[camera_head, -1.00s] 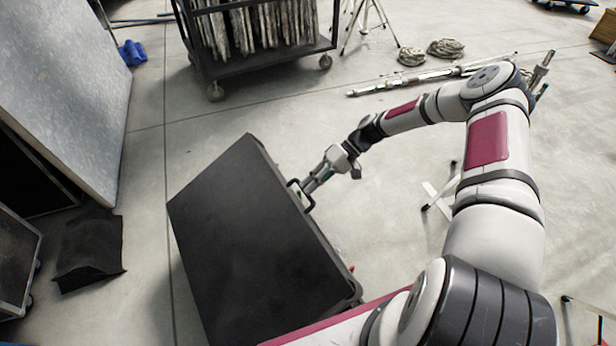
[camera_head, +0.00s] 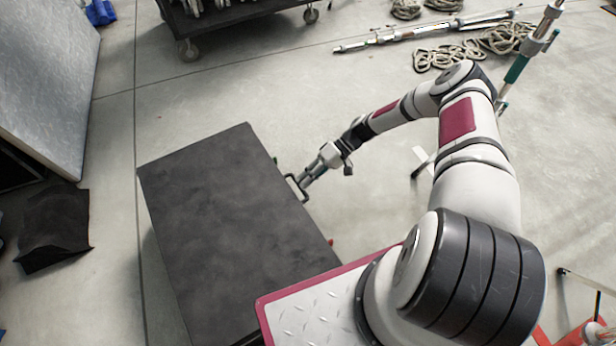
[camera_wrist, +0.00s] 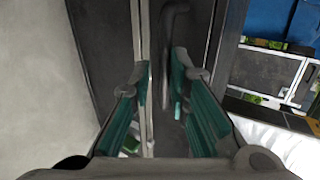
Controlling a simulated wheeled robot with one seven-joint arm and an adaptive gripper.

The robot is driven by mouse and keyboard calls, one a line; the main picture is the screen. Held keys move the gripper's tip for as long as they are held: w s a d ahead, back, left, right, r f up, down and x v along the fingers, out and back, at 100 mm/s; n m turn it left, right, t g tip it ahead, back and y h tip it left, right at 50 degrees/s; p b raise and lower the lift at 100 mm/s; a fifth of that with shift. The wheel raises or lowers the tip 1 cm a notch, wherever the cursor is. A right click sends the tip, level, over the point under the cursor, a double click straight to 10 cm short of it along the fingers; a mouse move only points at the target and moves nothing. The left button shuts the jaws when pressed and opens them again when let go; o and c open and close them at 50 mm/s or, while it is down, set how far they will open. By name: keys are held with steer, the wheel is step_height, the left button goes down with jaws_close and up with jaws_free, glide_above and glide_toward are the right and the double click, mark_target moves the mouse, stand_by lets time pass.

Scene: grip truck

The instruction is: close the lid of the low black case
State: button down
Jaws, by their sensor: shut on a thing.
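The low black case shows its broad dark lid (camera_head: 235,220) from above in the head view. The lid's near end is hidden behind my own body. A black bail handle (camera_head: 293,190) stands out from its right edge. My gripper (camera_head: 303,183) reaches the handle from the right and is shut on it. In the wrist view the teal-padded fingers (camera_wrist: 163,88) lie either side of the dark handle bar (camera_wrist: 168,45), close to a metal edge strip. I cannot tell whether a gap is left under the lid.
A wheeled cart (camera_head: 215,22) stands at the back. Poles (camera_head: 400,38) and coiled ropes (camera_head: 455,55) lie on the floor behind my arm. A grey panel (camera_head: 45,85) and a black cloth-like thing (camera_head: 55,228) are at left.

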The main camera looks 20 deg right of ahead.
steer(key=f, duration=0.2)
steer(key=shift+s+a+f+h, duration=0.15)
steer(key=shift+s+f+h, duration=0.1)
steer(key=shift+f+h, duration=0.1)
steer(key=c, duration=1.7)
jaws_free()
steer(key=shift+a+f, duration=0.1)
steer(key=shift+f, duration=0.05)
steer(key=shift+o, duration=0.2)
steer(key=shift+w, duration=0.1)
steer(key=shift+w+d+r, duration=0.15)
steer(key=shift+d+r, duration=0.05)
steer(key=shift+d, duration=0.3)
steer(key=v, duration=1.1)
steer(key=shift+r, duration=0.35)
